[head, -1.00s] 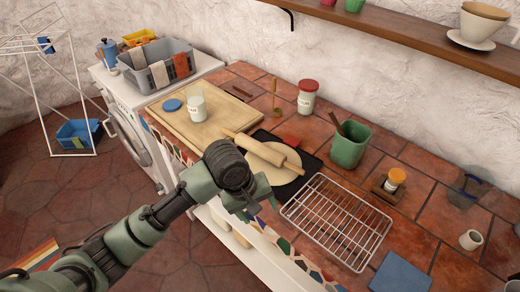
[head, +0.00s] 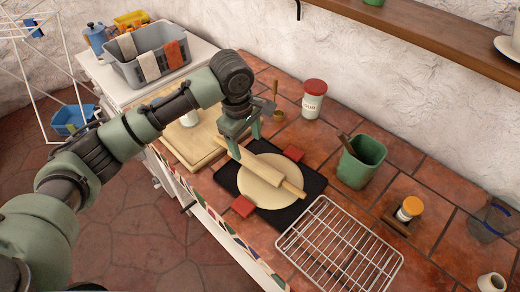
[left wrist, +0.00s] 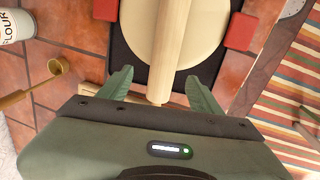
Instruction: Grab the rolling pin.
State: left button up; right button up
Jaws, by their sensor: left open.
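The wooden rolling pin (head: 262,168) lies across a pale round of dough (head: 262,193) on a black mat (head: 313,183) on the counter. My left gripper (head: 245,143) is open above the pin's far-left end in the head view. In the left wrist view the rolling pin (left wrist: 171,50) runs away from the gripper (left wrist: 158,92), and its near end lies between the two open fingers. I cannot tell whether a finger touches it. My right gripper is not in view.
Two red blocks (head: 243,206) (head: 293,153) flank the dough. A wire rack (head: 340,250) lies in front, with a green crock (head: 361,160) behind it. A cutting board (head: 190,150) is at left, and a flour jar (head: 312,100) stands near the wall.

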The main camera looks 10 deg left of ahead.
aim_at(251, 158)
pick_arm(q)
jog(key=shift+s+f, duration=0.15)
jog(key=shift+f, duration=0.2)
jog(key=shift+s+d+f+p, duration=0.2)
jog(key=shift+s+f+p, duration=0.15)
jog(key=shift+f, duration=0.2)
jog(key=shift+s+d+f+p, duration=0.2)
jog(key=shift+f+p, duration=0.1)
jog(key=shift+f, duration=0.2)
jog(key=f, duration=0.3)
jog(key=shift+w+d+p, duration=0.25)
jog(key=shift+w+p, duration=0.05)
jog(key=shift+p, duration=0.1)
jog(key=shift+w+f, duration=0.15)
jog(key=shift+f, duration=0.5)
jog(key=c, duration=1.3)
grip_shut()
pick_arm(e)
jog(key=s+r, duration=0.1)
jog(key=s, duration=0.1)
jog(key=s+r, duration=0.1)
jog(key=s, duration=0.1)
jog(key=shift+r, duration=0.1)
pick_arm(q)
jog(key=shift+r, duration=0.1)
